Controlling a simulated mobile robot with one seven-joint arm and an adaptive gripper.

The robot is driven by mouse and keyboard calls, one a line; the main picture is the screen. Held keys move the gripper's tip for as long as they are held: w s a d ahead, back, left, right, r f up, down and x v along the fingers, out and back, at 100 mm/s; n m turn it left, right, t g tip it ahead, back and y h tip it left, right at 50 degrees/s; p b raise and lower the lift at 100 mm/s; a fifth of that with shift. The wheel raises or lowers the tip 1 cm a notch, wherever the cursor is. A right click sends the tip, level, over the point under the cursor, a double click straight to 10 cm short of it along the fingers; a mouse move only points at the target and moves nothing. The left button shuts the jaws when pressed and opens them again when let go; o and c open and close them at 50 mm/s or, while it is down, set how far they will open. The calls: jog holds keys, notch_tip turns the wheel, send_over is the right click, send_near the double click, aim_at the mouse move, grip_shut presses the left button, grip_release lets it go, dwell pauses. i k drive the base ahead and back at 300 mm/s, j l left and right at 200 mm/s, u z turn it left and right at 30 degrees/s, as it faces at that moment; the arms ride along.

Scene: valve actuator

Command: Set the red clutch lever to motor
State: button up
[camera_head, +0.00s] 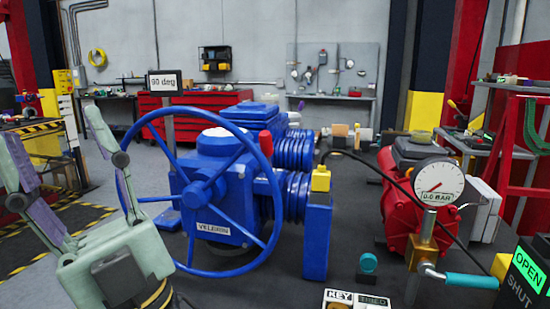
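The blue valve actuator (215,170) stands in the middle of the bench with a big spoked handwheel (128,155) on its near side. A red rounded knob (265,143), which looks like the clutch lever's end, rises behind the handwheel rim at the right of the housing. The rest of the lever is hidden by the rim and housing, and I cannot read its setting. My gripper (52,127) is at the lower left, pale green with two fingers spread wide and pointing up. It is open, empty and apart from the lever, left of the handwheel.
A 90 deg sign (165,82) stands behind the wheel. Blue ribbed cylinders (292,190) and a blue post (318,240) stand right of the actuator. Farther right are a red compressor (400,190), a gauge (437,184), a teal-handled valve (470,281) and an OPEN/SHUT box (524,280).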

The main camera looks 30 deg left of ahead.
aim_at(266, 139)
jog(key=u, duration=1.45)
jog(key=i+j, duration=0.1)
jog(key=j, duration=0.15)
jog(key=i+j+u, duration=0.1)
jog(key=j, duration=0.2)
